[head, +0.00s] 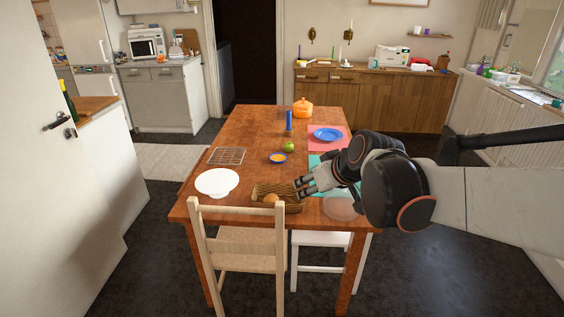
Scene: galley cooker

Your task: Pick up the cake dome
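A clear, see-through dome (341,206), which looks like the cake dome, sits at the near right of the wooden table, partly hidden by my arm. A white cake stand (216,182) is at the near left of the table. My gripper (300,187) points left, over or beside the right end of a wicker basket (262,190), to the left of the dome. Its fingers look apart, with nothing seen between them. I cannot tell its exact height above the table.
The wooden table (250,135) also holds a wire rack (226,156), a small blue bowl (278,158), a green apple (288,147), a blue plate (327,134) and an orange pot (303,107). A wooden chair (240,240) and a white chair (318,240) stand at its near edge.

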